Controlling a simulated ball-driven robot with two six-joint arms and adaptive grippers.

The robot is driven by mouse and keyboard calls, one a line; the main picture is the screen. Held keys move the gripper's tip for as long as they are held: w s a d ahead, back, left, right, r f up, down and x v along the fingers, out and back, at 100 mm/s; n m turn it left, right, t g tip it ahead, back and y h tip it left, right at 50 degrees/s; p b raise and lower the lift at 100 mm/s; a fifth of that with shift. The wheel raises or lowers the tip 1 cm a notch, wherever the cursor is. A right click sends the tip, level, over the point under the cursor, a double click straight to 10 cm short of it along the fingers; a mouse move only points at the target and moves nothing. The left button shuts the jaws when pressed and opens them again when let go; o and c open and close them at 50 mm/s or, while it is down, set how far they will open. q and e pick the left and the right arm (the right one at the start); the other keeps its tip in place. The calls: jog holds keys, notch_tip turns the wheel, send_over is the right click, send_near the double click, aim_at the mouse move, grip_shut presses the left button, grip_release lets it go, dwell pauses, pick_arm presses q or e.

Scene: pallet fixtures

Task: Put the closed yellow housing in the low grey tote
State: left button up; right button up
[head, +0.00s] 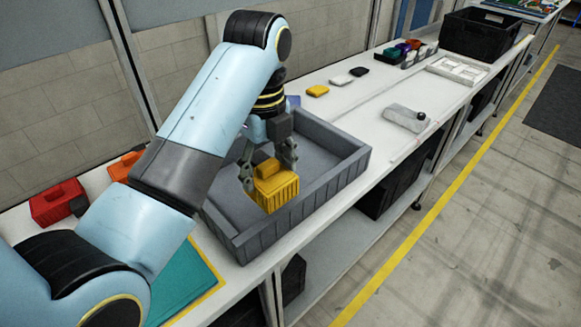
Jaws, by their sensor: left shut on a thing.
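The yellow housing (276,190) is a ribbed block with a smaller raised yellow part on top. My left gripper (268,168) reaches down from above with its dark fingers on either side of that raised part, shut on the housing. The housing is within the outline of the low grey tote (310,188), toward its near side. I cannot tell whether it touches the tote floor. The tote stands on the white bench and the rest of its visible floor is empty. My arm hides part of the tote's left side. My right gripper is not in view.
Red (57,201) and orange (125,166) items lie left of my arm. A teal mat (180,283) lies nearer.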

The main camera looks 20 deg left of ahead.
pick_arm(q)
jog(key=w+a+f, duration=0.1)
jog(key=a+f, duration=0.2)
jog(key=w+a+f, duration=0.2)
jog(key=a+f, duration=0.1)
jog(key=w+a+f, duration=0.2)
jog(key=a+f, duration=0.2)
jog(key=shift+w+f+p, duration=0.1)
jog(key=shift+w+p, duration=0.1)
jog(key=shift+p, duration=0.1)
jog(key=shift+f, duration=0.3)
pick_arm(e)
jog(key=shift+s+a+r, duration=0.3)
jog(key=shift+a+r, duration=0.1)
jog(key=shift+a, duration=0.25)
pick_arm(q)
jog(key=shift+f, duration=0.15)
jog(key=o, duration=1.2)
jog(key=shift+o, duration=0.5)
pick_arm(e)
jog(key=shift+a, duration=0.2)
